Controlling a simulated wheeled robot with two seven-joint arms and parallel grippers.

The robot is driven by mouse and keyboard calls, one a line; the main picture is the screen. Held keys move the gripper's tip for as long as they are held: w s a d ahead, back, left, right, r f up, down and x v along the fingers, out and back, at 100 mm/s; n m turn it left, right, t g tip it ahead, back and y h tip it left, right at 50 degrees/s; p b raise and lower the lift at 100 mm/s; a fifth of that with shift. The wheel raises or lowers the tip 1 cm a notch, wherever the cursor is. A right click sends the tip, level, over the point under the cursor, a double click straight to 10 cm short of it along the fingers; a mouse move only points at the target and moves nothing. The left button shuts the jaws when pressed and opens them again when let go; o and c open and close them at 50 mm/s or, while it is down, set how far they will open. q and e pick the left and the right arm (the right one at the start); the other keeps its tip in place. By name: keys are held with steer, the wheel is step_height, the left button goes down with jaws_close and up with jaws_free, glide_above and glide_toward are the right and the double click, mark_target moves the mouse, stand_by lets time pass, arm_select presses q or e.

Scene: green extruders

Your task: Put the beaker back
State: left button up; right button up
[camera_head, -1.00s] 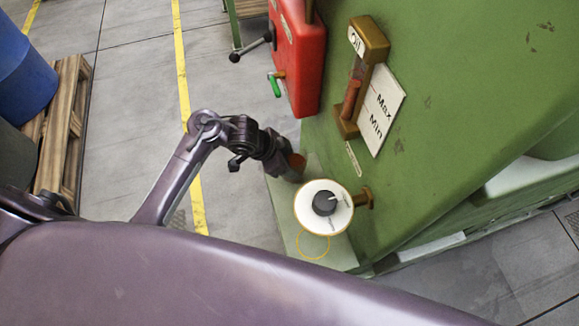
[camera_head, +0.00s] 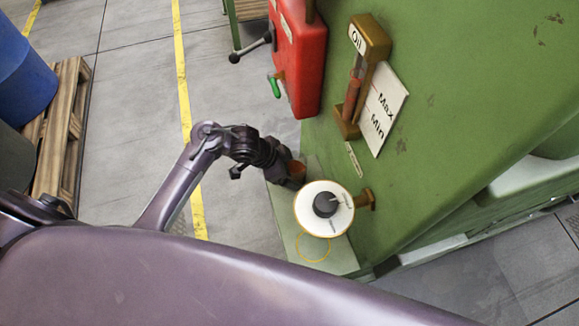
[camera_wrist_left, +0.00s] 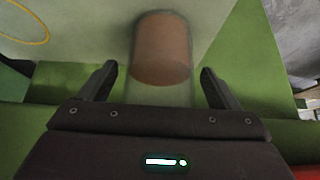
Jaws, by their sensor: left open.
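The beaker (camera_wrist_left: 163,50) is clear and holds brown-orange liquid. In the left wrist view it is between the two fingers, with a gap on each side. In the head view only an orange-brown part of the beaker (camera_head: 298,171) shows behind my left gripper (camera_head: 287,173). The left gripper (camera_wrist_left: 158,70) is open around the beaker in the wrist view. The beaker is over or on the pale green ledge (camera_head: 290,222); the contact is hidden. A yellow ring (camera_head: 313,246) is painted on this ledge. My right gripper is not seen.
A white dial with a black knob (camera_head: 325,205) stands out from the green machine (camera_head: 450,110) above the ledge. An oil gauge (camera_head: 358,80) and a red box with a green-handled tap (camera_head: 297,60) are farther back. Open floor (camera_head: 135,100) lies left.

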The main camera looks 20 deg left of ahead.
arm_select(q)
steer(key=shift+a+r, duration=0.15)
steer(key=shift+r, duration=0.35)
steer(key=p+v, duration=0.3)
steer(key=v, duration=0.8)
steer(key=shift+s, duration=0.2)
steer(key=shift+r, duration=0.1)
steer(key=shift+a, duration=0.1)
